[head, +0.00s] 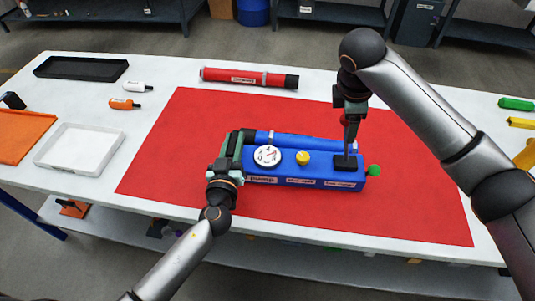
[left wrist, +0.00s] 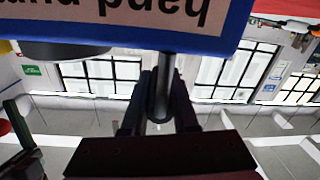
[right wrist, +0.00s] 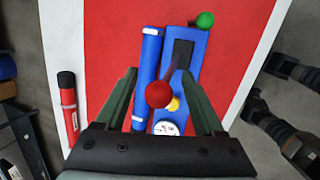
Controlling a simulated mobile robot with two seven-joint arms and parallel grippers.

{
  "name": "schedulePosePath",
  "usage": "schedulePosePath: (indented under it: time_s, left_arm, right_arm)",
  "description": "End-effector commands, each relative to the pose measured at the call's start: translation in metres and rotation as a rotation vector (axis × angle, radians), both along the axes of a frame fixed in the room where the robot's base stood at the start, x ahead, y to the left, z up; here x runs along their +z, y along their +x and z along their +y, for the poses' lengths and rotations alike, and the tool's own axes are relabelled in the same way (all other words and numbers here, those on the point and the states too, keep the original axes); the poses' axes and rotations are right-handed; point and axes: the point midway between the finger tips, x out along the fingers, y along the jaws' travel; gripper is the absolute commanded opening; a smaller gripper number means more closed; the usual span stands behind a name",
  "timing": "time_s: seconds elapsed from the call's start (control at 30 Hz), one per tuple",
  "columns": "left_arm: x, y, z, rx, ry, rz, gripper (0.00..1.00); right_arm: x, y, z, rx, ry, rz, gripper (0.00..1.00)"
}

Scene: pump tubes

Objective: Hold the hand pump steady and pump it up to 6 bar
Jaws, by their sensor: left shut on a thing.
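The blue hand pump (head: 310,178) lies on the red mat with a white dial gauge (head: 267,156), a yellow knob (head: 303,158) and a green knob (head: 374,170). The gauge reading is too small to tell. My left gripper (head: 229,158) is shut on a grey bar at the pump's left end; in the left wrist view the bar (left wrist: 164,75) runs between its fingers below the pump's label. The pump lever, with a red ball (right wrist: 158,94), rises from a black slot. My right gripper (right wrist: 159,72) is open above the lever, the ball appearing between its spread fingers, apart from both.
A red and black cylinder (head: 249,78) lies at the mat's back edge. A white tray (head: 83,150), an orange tray (head: 21,134), a black tray (head: 82,68) and two small bottles are on the left. Coloured items lie at the right edge.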

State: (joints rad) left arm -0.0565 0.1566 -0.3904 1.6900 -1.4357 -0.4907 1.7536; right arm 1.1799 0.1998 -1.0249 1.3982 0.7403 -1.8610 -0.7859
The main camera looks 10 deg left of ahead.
Motion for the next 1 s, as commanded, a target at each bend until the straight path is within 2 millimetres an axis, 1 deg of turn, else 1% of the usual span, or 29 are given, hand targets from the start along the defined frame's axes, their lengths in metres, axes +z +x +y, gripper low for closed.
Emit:
schedulePosePath:
  time_s: [0.03,0.1,0.33,0.4,1.0]
  left_arm:
    - [-0.001,0.0,0.001,0.002,0.002,0.002,0.0]
    - [-0.001,0.0,0.001,0.002,0.002,0.002,0.0]
    - [-0.001,0.0,0.0,0.002,0.002,0.002,0.0]
    - [-0.001,0.0,0.0,0.001,0.002,0.001,0.0]
    - [-0.001,0.0,0.0,0.001,0.002,0.001,0.0]
  right_arm:
    - [0.001,0.0,0.001,0.0,0.001,-0.001,0.77]
    - [0.001,0.0,0.001,0.001,0.002,-0.002,0.85]
    - [0.002,0.0,0.001,0.002,0.003,-0.003,0.85]
    - [0.005,0.0,0.002,0.003,0.004,-0.004,0.85]
    - [0.061,-0.017,0.01,0.003,0.004,-0.006,0.85]
